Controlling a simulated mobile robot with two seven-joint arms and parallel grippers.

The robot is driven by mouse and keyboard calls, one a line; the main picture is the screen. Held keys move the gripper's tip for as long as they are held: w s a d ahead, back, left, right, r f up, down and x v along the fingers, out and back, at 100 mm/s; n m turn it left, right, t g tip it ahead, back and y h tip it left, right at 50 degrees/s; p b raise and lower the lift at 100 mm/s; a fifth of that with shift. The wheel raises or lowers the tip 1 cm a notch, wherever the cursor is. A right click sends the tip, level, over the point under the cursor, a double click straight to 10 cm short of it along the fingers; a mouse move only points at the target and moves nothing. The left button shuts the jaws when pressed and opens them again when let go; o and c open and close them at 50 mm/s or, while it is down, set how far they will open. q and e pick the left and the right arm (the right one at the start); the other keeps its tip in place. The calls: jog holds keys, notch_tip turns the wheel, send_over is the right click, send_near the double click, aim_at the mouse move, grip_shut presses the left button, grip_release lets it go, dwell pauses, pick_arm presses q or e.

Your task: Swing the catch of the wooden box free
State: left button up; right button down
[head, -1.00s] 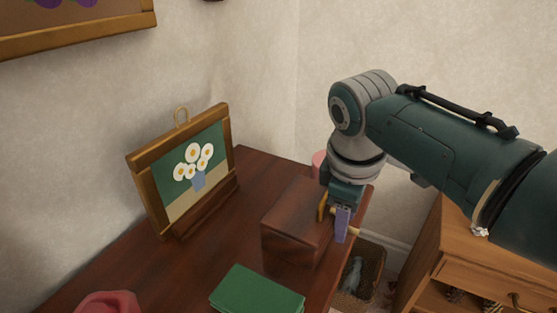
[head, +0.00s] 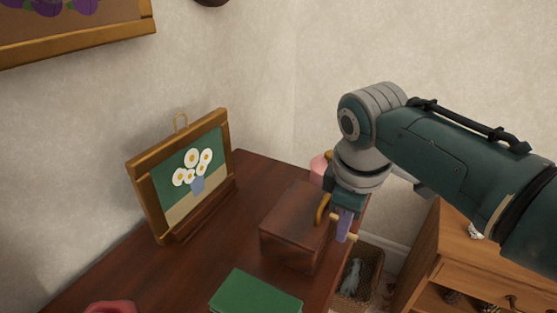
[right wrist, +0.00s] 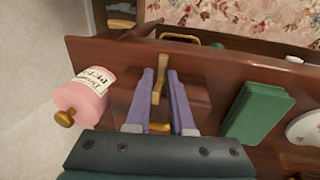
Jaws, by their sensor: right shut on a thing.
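The wooden box (head: 290,219) is dark reddish brown and stands on the dark desk at its right end. My right gripper (head: 343,230) reaches down over the box's right side. In the right wrist view its two purple fingers (right wrist: 160,80) stand on either side of a brass catch (right wrist: 159,88) and are shut on it. A brass end also shows beside the fingers in the head view. The box's lid looks closed. My gripper and wrist hide part of the box's right side. My left gripper is not in view.
A green book (head: 255,293) lies in front of the box. A pink labelled jar (right wrist: 84,95) stands close beside the box. A framed flower picture (head: 190,180) leans at the left. A basket (head: 358,280) and a wooden cabinet (head: 460,260) are right of the desk.

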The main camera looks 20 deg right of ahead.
aim_at(356, 242)
jog(key=shift+s+d+f+t+y+p, duration=0.2)
jog(key=shift+s+t+y+p, duration=0.35)
jog(key=shift+p, duration=0.6)
jog(key=shift+d+f+t+y, duration=0.2)
jog(key=shift+f+t+y, duration=0.2)
jog(key=shift+t+y, duration=0.25)
jog(key=shift+s+d+f+t, duration=0.1)
jog(key=shift+s+f+t, duration=0.05)
jog(key=shift+f+t, duration=0.15)
jog(key=shift+s+d+f+t+y+b, duration=0.15)
jog(key=shift+f+t+y+b, duration=0.3)
jog(key=shift+b, duration=0.25)
jog(key=shift+s+f+m+t+y+b, duration=0.1)
jog(key=shift+f+m+t+y+b, duration=0.15)
jog(key=shift+t+y+b, duration=0.35)
jog(key=shift+t+b, duration=0.25)
jog(key=shift+b, duration=0.5)
jog(key=shift+r, duration=0.1)
